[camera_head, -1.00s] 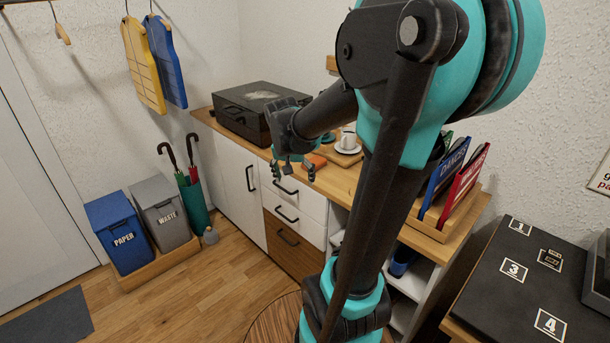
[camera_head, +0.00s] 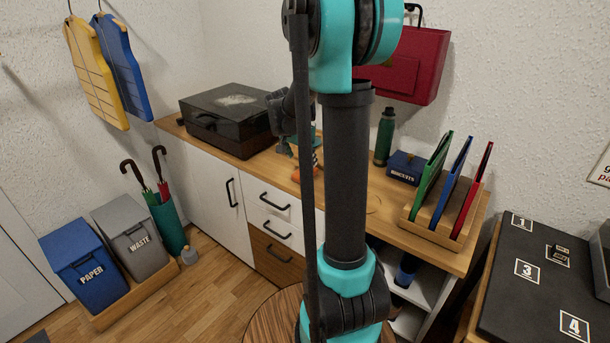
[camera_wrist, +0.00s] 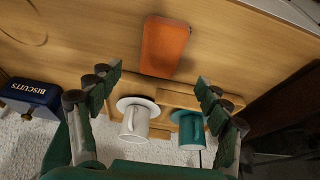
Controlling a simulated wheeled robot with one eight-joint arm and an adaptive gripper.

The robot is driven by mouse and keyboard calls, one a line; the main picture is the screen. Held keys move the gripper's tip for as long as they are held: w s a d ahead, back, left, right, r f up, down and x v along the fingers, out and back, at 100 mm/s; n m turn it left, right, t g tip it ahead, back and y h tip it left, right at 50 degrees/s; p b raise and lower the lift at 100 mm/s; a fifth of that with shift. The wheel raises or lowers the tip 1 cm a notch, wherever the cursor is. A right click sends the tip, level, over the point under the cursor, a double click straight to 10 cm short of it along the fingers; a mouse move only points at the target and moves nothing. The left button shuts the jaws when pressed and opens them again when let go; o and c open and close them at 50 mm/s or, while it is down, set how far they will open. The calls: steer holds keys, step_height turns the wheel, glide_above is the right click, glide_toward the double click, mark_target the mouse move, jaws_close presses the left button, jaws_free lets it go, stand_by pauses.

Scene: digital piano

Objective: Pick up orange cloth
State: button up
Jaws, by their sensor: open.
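The orange cloth (camera_wrist: 165,47) is a folded, flat-looking block on the wooden counter top (camera_wrist: 85,50), at the upper middle of the wrist view. In the head view a bit of orange cloth (camera_head: 296,175) shows near the counter's front edge, partly hidden by my arm. My gripper (camera_wrist: 157,80) is open and empty, its fingers spread wide. The cloth lies beyond the fingertips, not between them. In the head view my gripper (camera_head: 300,150) is over the counter, mostly hidden behind my arm.
A blue biscuits box (camera_wrist: 30,95) is at left. A black case (camera_head: 228,118) stands left on the counter; a file rack (camera_head: 430,232) stands right.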

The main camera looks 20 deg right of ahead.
mark_target(304, 171)
steer(key=shift+a+x, duration=0.1)
steer(key=shift+x, duration=1.4)
steer(key=shift+a+x, duration=0.15)
steer(key=shift+x, duration=1.4)
steer(key=shift+s+f, duration=0.1)
steer(key=shift+f, duration=0.25)
steer(key=c, duration=1.2)
